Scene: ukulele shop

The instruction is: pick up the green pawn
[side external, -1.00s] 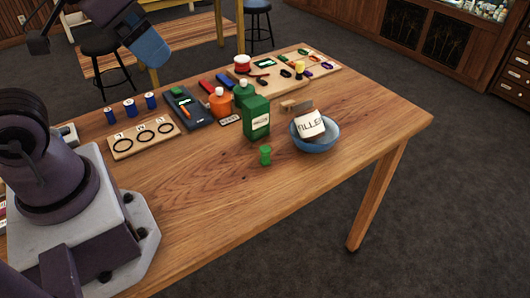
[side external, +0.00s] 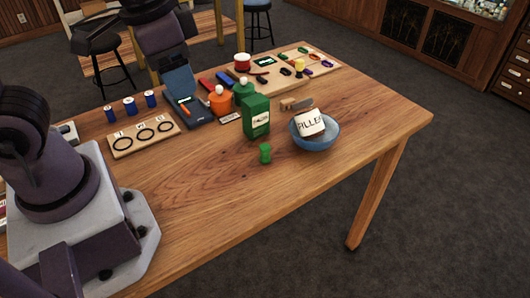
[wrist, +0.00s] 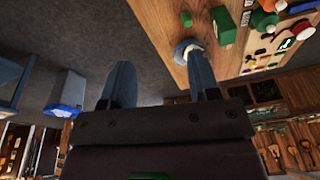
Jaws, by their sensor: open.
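In the wrist view the pawn (wrist: 186,19) shows near the top, right of centre. My gripper (side external: 178,82) hangs behind the objects in the side view, well apart from the pawn. In the wrist view my gripper (wrist: 160,75) has its two blue fingers spread, with nothing between them.
An orange bottle (side external: 220,103), a dark tray (side external: 190,110), blue spools (side external: 130,107) and a ring board (side external: 143,139) stand behind and left. The table in front of the pawn is clear.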

